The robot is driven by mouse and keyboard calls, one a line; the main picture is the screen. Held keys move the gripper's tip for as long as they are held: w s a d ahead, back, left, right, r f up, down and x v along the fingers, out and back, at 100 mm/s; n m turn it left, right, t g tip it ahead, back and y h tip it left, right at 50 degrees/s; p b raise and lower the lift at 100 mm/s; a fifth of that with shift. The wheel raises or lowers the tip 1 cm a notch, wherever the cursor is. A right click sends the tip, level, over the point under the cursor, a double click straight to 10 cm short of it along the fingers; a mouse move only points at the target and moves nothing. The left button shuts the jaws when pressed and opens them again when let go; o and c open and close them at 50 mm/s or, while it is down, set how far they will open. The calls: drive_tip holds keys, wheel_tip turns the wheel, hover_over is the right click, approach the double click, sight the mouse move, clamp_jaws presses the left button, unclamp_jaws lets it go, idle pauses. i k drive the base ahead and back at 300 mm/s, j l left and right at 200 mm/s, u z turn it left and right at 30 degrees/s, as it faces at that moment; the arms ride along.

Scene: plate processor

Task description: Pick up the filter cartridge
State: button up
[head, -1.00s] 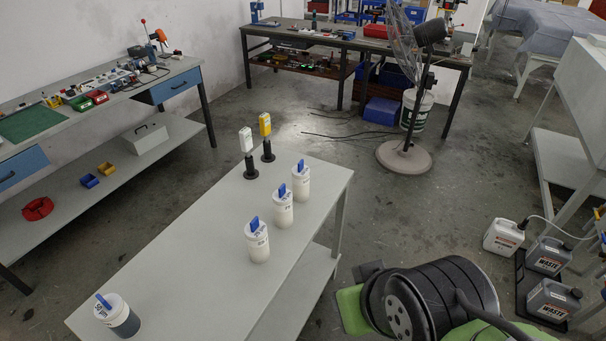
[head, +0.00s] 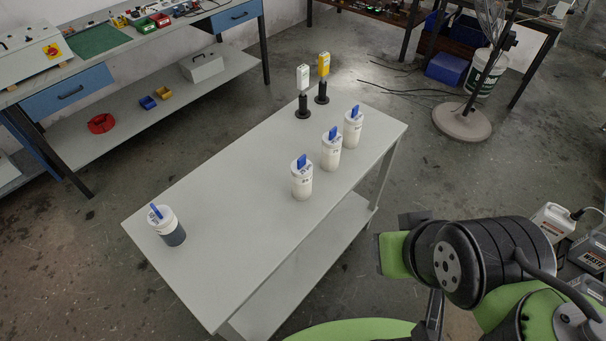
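Two small cartridge-like blocks stand on black round-based holders at the far end of the grey table (head: 225,235) in the head view. One is a white block (head: 303,77) and the other a yellow block (head: 324,64). I cannot tell from their look which is the filter cartridge. Both are upright and apart from my arm. My arm's dark and green links show at the lower right, beyond the table's right edge. My gripper's fingers cannot be made out in this view.
Several white bottles with blue-tabbed lids stand on the table: three in a row on the right (head: 302,180) and one with dark contents at the near left (head: 168,227). A fan base (head: 464,122) stands on the floor beyond. The table's middle is clear.

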sight(301, 169)
drive_tip(key=z, duration=2.85)
drive_tip(key=u, duration=3.25)
drive_tip(key=l+u, duration=0.1)
drive_tip(key=u, duration=0.35)
drive_tip(key=i+l+u, duration=0.1)
drive_tip(key=u, duration=0.3)
drive_tip(key=l+u, duration=0.25)
drive_tip(key=u, duration=0.2)
drive_tip(key=l+u, duration=0.15)
drive_tip(key=u, duration=0.25)
drive_tip(key=l+u, duration=0.15)
drive_tip(key=u, duration=0.3)
